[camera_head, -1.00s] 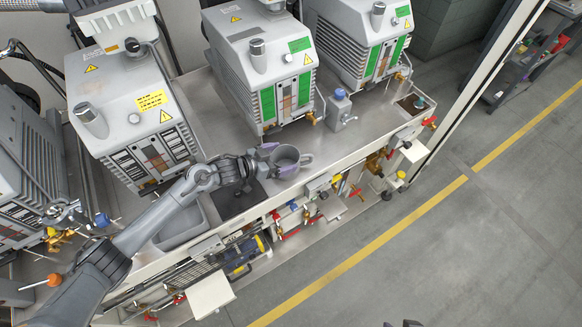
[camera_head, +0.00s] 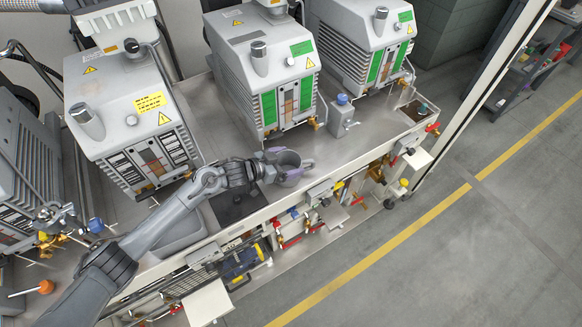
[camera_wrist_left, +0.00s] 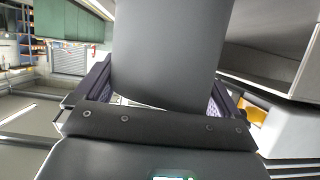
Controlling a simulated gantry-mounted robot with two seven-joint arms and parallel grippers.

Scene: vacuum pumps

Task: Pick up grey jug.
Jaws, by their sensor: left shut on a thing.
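The grey jug (camera_head: 291,160) is at the front edge of the metal bench in the head view, its handle pointing right. My left gripper (camera_head: 278,166) reaches it from the left and is shut on it, its purple fingers on either side of the body. In the left wrist view the jug (camera_wrist_left: 168,45) fills the upper middle as a smooth dark-grey wall between the fingers of the gripper (camera_wrist_left: 160,90). The jug looks upright. I cannot tell whether its base touches the bench. My right gripper is not in view.
Large grey pump units (camera_head: 262,70) stand behind the jug on the bench (camera_head: 340,150). A small blue-topped valve block (camera_head: 342,115) is to its right. A grey basin (camera_head: 180,236) lies under my left arm. Valves and pipes (camera_head: 300,225) sit below the front edge.

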